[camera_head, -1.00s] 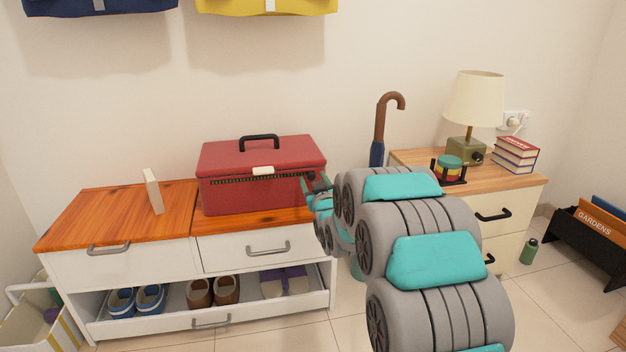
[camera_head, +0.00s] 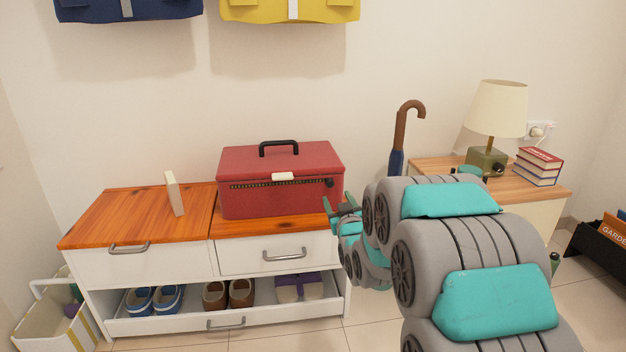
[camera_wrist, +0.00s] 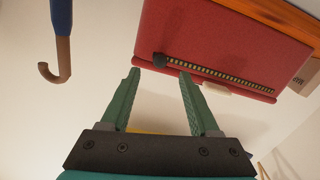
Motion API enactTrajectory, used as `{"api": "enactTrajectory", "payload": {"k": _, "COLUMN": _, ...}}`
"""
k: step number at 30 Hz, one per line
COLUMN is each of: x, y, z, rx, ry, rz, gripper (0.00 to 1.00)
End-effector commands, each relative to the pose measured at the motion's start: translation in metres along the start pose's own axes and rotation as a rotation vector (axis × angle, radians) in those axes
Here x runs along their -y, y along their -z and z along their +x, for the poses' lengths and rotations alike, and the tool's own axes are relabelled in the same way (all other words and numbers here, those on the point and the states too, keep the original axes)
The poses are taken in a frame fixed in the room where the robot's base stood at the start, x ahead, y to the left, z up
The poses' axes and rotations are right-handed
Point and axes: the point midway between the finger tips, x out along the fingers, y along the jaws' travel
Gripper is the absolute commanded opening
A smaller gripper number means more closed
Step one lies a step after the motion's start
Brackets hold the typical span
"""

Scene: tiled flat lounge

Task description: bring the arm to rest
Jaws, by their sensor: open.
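My arm (camera_head: 470,235) reaches forward on the right side of the head view, folded in thick grey and teal segments. My gripper (camera_head: 340,203) is at its far end, by the right front corner of the red toolbox (camera_head: 280,200). In the wrist view my gripper (camera_wrist: 160,78) is open, its two green fingers apart with nothing between them. The red toolbox (camera_wrist: 225,45) is just beyond the fingertips in that view. I cannot tell whether they touch.
The toolbox stands on a wooden-topped shoe cabinet (camera_head: 135,218) with an open lower shoe drawer (camera_head: 225,322). An umbrella (camera_head: 400,135) stands behind my arm. A lamp (camera_head: 497,110) and books (camera_head: 537,167) stand on a side cabinet at right. Tiled floor is clear in front.

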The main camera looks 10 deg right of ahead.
Motion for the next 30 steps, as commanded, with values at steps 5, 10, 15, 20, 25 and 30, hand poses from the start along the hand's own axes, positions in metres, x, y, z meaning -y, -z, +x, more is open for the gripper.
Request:
{"api": "enactTrajectory", "payload": {"k": 5, "x": 0.002, "y": 0.001, "z": -0.026, "rx": 0.175, "ry": 0.019, "rz": 0.014, "gripper": 0.62}}
{"api": "enactTrajectory", "payload": {"k": 10, "x": 0.005, "y": -0.01, "z": -0.075, "rx": 0.417, "ry": 0.041, "rz": 0.037, "gripper": 0.62}}
{"api": "enactTrajectory", "payload": {"k": 15, "x": 0.011, "y": -0.019, "z": -0.139, "rx": 0.659, "ry": 0.062, "rz": 0.063, "gripper": 0.62}}
{"api": "enactTrajectory", "payload": {"k": 20, "x": 0.017, "y": -0.024, "z": -0.213, "rx": 0.89, "ry": 0.084, "rz": 0.088, "gripper": 0.62}}
{"api": "enactTrajectory", "payload": {"k": 25, "x": 0.024, "y": -0.021, "z": -0.301, "rx": 1.129, "ry": 0.106, "rz": 0.111, "gripper": 0.62}}
{"api": "enactTrajectory", "payload": {"k": 30, "x": 0.03, "y": -0.01, "z": -0.396, "rx": 1.366, "ry": 0.131, "rz": 0.131, "gripper": 0.62}}
